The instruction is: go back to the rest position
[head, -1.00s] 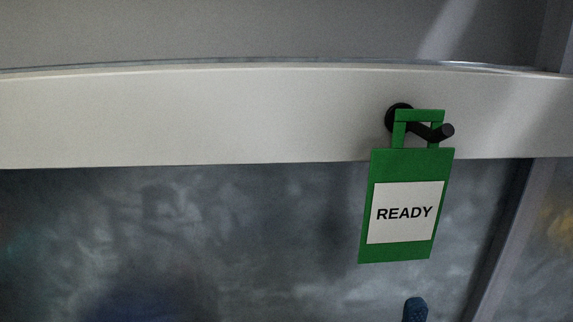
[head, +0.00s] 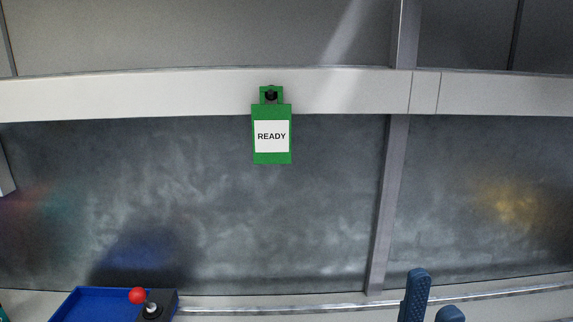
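A green tag (head: 272,158) with a white label reading READY hangs on a black peg (head: 271,96) on the pale horizontal rail. The tag hangs upright, with its loop around the peg. My gripper (head: 434,293) shows at the bottom right as two blue fingers with a gap between them and nothing seen in it. It is apart from the tag, lower and to the right in the picture. The rest of my gripper is cut off by the lower edge.
The pale rail (head: 150,96) runs across a grey metal wall, crossed by an upright post (head: 387,210). At the bottom left are a blue tray (head: 85,305) and a dark box (head: 165,299) with a red ball-topped part (head: 137,295).

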